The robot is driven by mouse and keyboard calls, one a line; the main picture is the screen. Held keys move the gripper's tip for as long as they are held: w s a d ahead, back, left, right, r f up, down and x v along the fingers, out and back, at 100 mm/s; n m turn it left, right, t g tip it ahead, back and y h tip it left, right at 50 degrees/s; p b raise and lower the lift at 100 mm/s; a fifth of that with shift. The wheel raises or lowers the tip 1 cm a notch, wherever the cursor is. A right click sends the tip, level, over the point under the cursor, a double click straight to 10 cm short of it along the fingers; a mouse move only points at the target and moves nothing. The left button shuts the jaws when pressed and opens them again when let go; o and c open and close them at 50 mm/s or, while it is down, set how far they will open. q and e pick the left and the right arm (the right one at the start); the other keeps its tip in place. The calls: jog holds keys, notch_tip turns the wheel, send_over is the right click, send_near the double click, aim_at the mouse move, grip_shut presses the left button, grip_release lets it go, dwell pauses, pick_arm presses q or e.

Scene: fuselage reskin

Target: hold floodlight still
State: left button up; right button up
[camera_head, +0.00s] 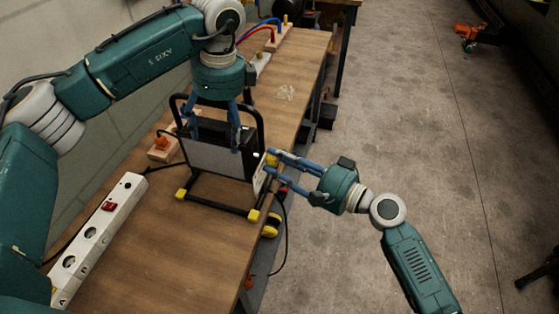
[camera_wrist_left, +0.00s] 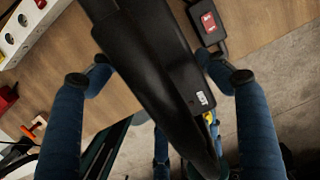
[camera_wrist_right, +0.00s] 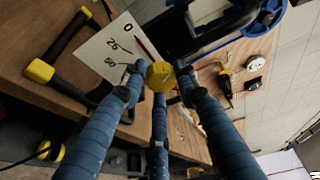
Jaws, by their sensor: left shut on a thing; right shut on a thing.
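The floodlight (camera_head: 215,160) stands on the wooden bench on a black tube frame with yellow feet. My left gripper (camera_head: 215,128) reaches down over it, and in the left wrist view its fingers lie on either side of the black housing (camera_wrist_left: 155,65). My right gripper (camera_head: 270,162) is at the floodlight's right side. In the right wrist view its fingertips close around a yellow knob (camera_wrist_right: 160,75), beside a pale plate (camera_wrist_right: 105,48) marked 0, 25 and 50. The exact finger contacts on the housing are partly hidden.
A white power strip (camera_head: 98,238) with a red switch lies on the bench (camera_head: 150,265) at the left. A black cable (camera_head: 284,235) hangs off the bench's right edge. The floor at right is mostly clear.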

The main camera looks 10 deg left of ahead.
jog(key=n+y, duration=0.1)
jog(key=n, duration=0.2)
jog(key=n+t, duration=0.1)
jog(key=n, duration=0.2)
jog(key=shift+w+y, duration=0.1)
jog(key=shift+y, duration=0.3)
jog(key=n+y, duration=0.1)
jog(key=n, duration=0.4)
jog(key=shift+d+f+n+g+y, duration=0.1)
jog(key=shift+n+g+y, duration=0.2)
jog(key=shift+n+y, duration=0.1)
pick_arm(q)
jog(key=shift+a, duration=0.1)
pick_arm(e)
jog(key=shift+n, duration=0.3)
jog(key=o, duration=1.1)
jog(key=shift+f, duration=0.1)
